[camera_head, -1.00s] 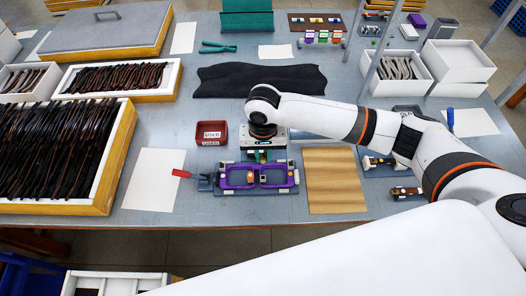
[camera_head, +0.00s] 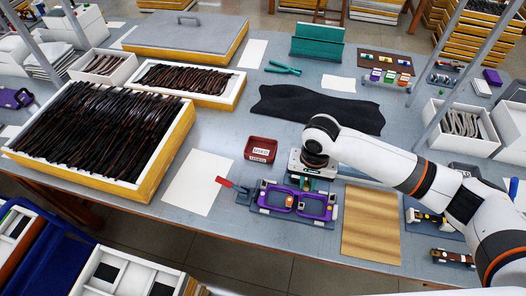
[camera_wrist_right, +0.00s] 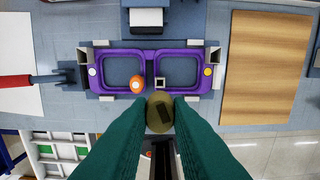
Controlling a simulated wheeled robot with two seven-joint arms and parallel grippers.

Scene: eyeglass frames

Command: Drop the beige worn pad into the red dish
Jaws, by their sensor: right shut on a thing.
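The red dish (camera_head: 261,150) is a small square tray with white labels, left of my right gripper (camera_head: 304,180) in the head view. In the right wrist view, the teal fingers of my right gripper (camera_wrist_right: 159,113) are shut on the beige worn pad (camera_wrist_right: 159,110), a round olive-beige piece with a dark mark. The pad is at the near edge of the purple eyeglass frame (camera_wrist_right: 192,53), below its bridge; I cannot tell whether it touches it. The pad is hidden or too small in the head view. My left gripper is out of view.
The purple frame sits in a grey fixture with a red-handled clamp (camera_head: 224,182); an orange piece (camera_wrist_right: 138,84) is at its bridge. A white sheet (camera_head: 197,183) lies left, a wooden board (camera_head: 371,225) right, a dark cloth (camera_head: 320,107) behind. Crates of dark frames stand far left.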

